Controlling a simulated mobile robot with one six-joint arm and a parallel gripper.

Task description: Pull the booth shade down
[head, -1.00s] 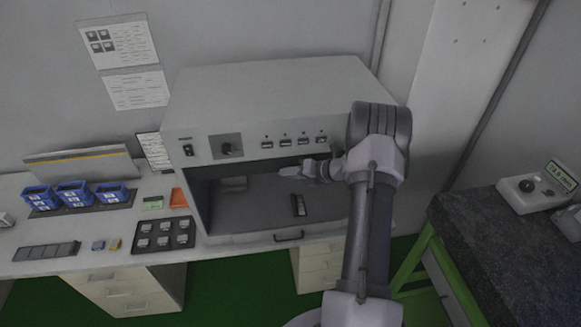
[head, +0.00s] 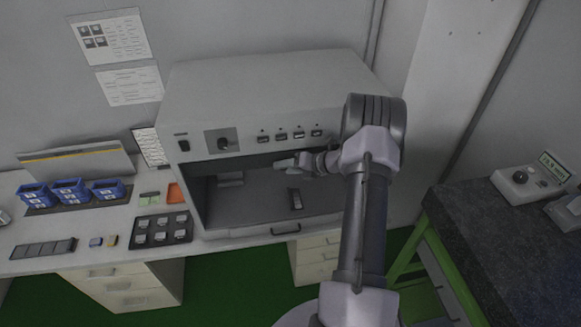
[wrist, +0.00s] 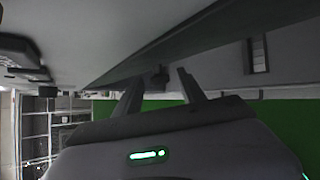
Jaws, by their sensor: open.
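The booth (head: 270,90) is a pale grey box on the bench, with controls across its upper front and an open front below. A dark strip, perhaps the raised shade's lower edge (head: 250,161), runs along the top of the opening. A dark bar handle (head: 286,232) is on the lower front lip. My gripper (head: 282,164) is at the top of the opening, pointing left. In the wrist view its two fingers (wrist: 160,90) are apart, with a small dark knob (wrist: 158,76) between or just beyond them. I cannot tell whether they touch it.
A small dark device (head: 295,199) lies inside the booth. Left on the bench are blue bins (head: 70,190), a black tray (head: 160,231) and an orange piece (head: 175,193). A dark-topped table (head: 500,240) stands at right. Green floor shows between.

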